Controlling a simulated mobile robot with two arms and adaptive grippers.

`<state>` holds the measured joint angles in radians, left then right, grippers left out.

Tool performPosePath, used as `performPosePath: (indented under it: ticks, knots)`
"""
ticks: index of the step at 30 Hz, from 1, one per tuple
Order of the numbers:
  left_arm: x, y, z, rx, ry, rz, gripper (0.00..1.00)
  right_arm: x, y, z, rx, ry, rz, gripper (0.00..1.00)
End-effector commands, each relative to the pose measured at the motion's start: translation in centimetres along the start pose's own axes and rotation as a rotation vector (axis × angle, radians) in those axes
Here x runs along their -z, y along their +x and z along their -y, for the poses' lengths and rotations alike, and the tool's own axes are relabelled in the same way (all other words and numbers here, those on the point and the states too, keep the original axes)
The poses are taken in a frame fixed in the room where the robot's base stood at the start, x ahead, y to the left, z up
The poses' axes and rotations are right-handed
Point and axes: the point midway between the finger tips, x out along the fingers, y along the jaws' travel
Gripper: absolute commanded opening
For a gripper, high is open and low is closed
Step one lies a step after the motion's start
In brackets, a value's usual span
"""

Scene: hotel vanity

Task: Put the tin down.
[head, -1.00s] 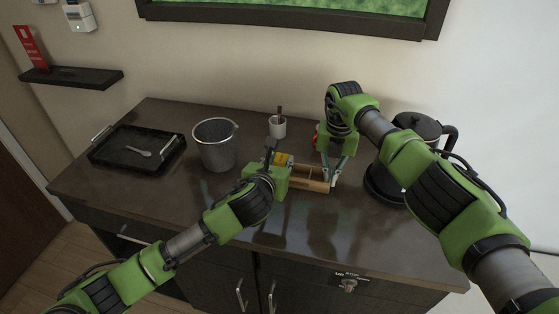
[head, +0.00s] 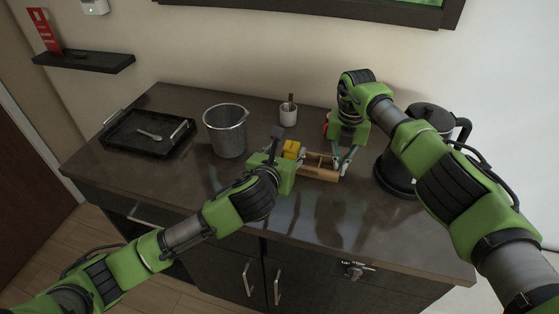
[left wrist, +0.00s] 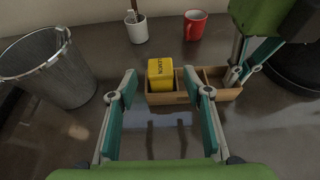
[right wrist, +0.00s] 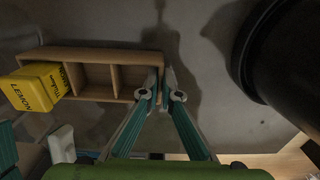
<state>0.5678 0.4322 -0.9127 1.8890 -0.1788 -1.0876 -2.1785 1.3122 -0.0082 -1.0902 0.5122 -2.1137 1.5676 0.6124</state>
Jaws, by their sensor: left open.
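The yellow lemon tin (left wrist: 160,74) stands in the left compartment of the wooden divided box (left wrist: 222,94), its top above the rim. It also shows in the head view (head: 291,149) and the right wrist view (right wrist: 34,86). The box's other compartments look empty. My left gripper (left wrist: 160,80) is open, its fingers spread to either side of the tin and apart from it. My right gripper (right wrist: 161,84) has its fingertips closed about the box's right end wall.
A metal bucket (head: 226,132) stands left of the box, with a black tray (head: 137,149) holding a spoon beyond it. A white cup (head: 288,115) and red mug (left wrist: 195,25) stand behind. A black kettle (head: 432,122) is at right. The front counter is clear.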

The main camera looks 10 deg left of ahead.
Motion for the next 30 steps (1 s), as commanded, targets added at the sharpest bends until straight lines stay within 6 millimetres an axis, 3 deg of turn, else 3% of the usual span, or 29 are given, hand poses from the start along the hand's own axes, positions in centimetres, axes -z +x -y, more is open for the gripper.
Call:
performPosePath:
  ticks: [6,12,18,29,30]
  knots:
    - [0.0,-4.5,0.1,0.003,0.001,0.001,0.45,0.0,0.0,0.0,0.000,0.000,0.000,0.00]
    - [0.1,-7.3,0.1,0.002,0.001,-0.001,0.45,0.0,0.0,0.0,0.000,0.000,0.000,0.00]
    - [0.1,-8.5,0.0,0.001,0.000,-0.002,0.45,0.0,0.0,0.0,0.000,0.000,0.000,0.00]
    - [0.1,-8.5,0.0,0.001,0.000,-0.001,0.45,0.0,0.0,0.0,0.000,0.000,0.000,0.00]
    - [0.1,-8.5,0.0,0.001,0.000,-0.001,0.45,0.0,0.0,0.0,0.000,0.000,0.000,0.14]
